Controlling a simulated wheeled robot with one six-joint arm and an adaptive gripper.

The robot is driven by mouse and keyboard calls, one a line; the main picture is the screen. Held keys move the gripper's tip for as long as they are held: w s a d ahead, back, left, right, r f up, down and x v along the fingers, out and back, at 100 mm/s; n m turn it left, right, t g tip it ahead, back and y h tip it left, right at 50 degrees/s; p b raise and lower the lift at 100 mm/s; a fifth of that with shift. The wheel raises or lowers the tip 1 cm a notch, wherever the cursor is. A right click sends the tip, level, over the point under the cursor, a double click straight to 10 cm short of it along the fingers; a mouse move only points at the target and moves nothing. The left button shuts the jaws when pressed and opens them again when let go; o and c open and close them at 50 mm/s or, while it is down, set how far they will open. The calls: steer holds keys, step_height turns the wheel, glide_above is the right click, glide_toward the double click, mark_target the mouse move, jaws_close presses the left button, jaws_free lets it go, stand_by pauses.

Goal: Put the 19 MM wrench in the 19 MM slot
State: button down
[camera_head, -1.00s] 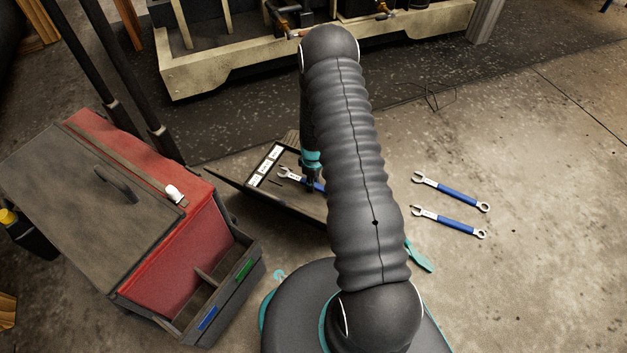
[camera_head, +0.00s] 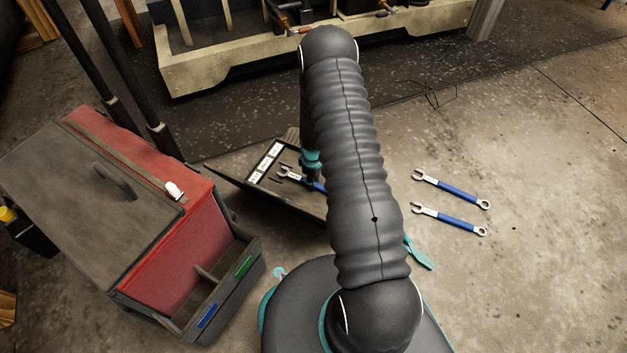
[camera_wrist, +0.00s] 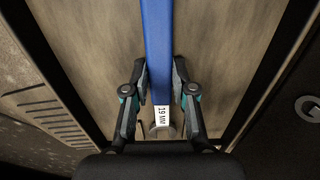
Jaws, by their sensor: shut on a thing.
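The 19 MM wrench (camera_wrist: 157,45) has a blue handle and a metal neck with a white "19 MM" label. My gripper (camera_wrist: 160,75) is shut on it, with one finger on each side of the blue handle. In the head view the wrench (camera_head: 291,174) is over the dark tray (camera_head: 230,180), its open end toward the tray's label strip. My gripper (camera_head: 312,181) is partly hidden behind my arm there. The tray carries several white labels (camera_head: 265,162), too small to read. I cannot tell whether the wrench touches the tray floor.
Two similar blue-handled wrenches, an upper one (camera_head: 452,189) and a lower one (camera_head: 450,219), lie on the floor to the right. A red toolbox (camera_head: 190,240) stands left of the tray. A pale metal frame (camera_head: 230,65) is at the back. The floor at right is mostly clear.

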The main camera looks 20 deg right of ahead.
steer(key=shift+f, duration=0.15)
steer(key=c, duration=0.9)
jaws_free()
steer(key=shift+o, duration=0.2)
step_height(320, 180, up, 12)
